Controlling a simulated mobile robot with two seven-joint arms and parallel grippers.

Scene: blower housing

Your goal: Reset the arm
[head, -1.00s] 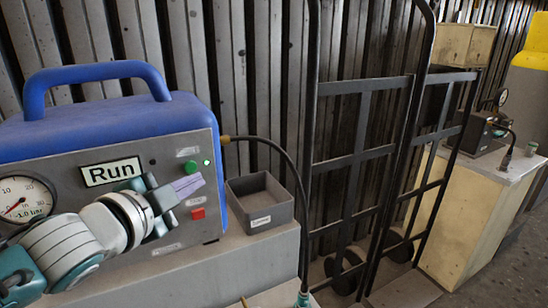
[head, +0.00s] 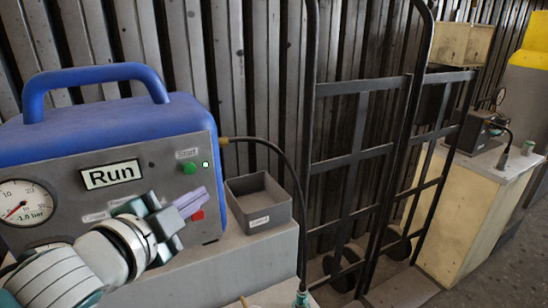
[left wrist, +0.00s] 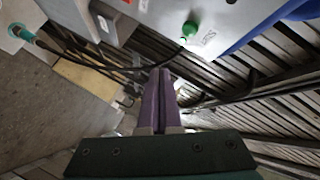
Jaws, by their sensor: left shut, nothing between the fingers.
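My left gripper (head: 200,197) is shut and empty. It is in front of the lower right part of the blue and grey machine (head: 95,107), just left of and partly over the red button (head: 197,215). I cannot tell whether it touches the panel. In the left wrist view its purple fingers (left wrist: 158,95) lie together. The green Start button (head: 189,168) is clear of the gripper, above it, and also shows in the left wrist view (left wrist: 189,29). The display (head: 111,174) reads Run. My right gripper is in neither view.
A pressure gauge (head: 24,203) is on the machine's left. A grey open bin (head: 265,215) stands to the right, with a black hose (head: 283,158) behind it. A black hand truck (head: 365,87) leans against the ribbed wall. A cream cabinet (head: 462,210) stands far right.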

